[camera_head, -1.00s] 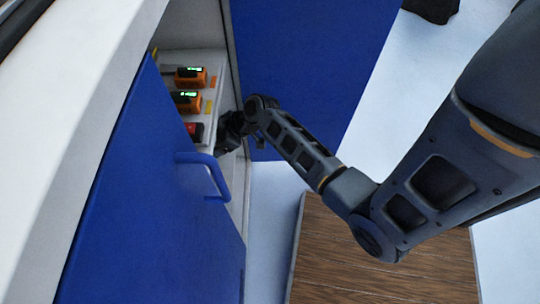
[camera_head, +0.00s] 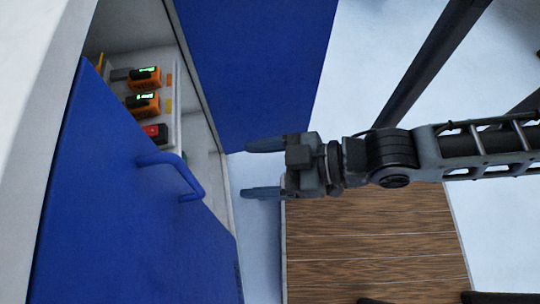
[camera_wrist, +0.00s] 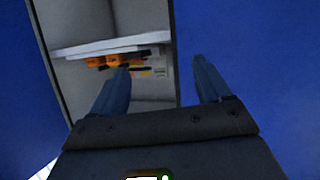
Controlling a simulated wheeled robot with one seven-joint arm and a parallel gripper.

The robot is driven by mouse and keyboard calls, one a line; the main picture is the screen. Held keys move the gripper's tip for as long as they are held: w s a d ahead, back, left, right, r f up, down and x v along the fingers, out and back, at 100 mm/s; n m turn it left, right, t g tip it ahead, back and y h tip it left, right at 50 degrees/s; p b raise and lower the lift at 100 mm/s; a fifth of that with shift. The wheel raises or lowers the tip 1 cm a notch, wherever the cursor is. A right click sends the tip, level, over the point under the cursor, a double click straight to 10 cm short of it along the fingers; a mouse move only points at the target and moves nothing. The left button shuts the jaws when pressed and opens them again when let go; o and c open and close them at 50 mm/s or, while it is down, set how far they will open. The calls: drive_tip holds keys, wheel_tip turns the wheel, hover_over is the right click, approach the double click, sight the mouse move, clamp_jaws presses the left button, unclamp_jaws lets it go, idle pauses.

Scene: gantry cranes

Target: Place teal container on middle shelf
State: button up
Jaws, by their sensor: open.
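A cabinet (camera_head: 205,120) stands open at the left, with a white shelf (camera_head: 175,125) inside. In the wrist view its white interior (camera_wrist: 70,85) and a shelf edge (camera_wrist: 95,47) show ahead; which shelf is the middle one I cannot tell. My gripper (camera_head: 250,169) is open and empty, outside the cabinet's opening and to its right, its fingers pointing left towards it. In the wrist view the two fingers (camera_wrist: 161,68) are apart, with the interior between them.
Two orange devices with green displays (camera_head: 145,77) (camera_head: 142,104) and a red-and-black one (camera_head: 152,133) sit on the shelf. The near blue door (camera_head: 120,220) has a protruding handle (camera_head: 190,178). Another blue door (camera_head: 250,70) stands behind. A wooden surface (camera_head: 375,245) lies below my arm.

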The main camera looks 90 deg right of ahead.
wheel_tip(320, 180, up, 6)
drive_tip(key=s+a+t+y, duration=0.1)
drive_tip(key=shift+s+a, duration=0.3)
drive_tip(key=shift+s, duration=0.1)
drive_tip(key=shift+r, duration=0.1)
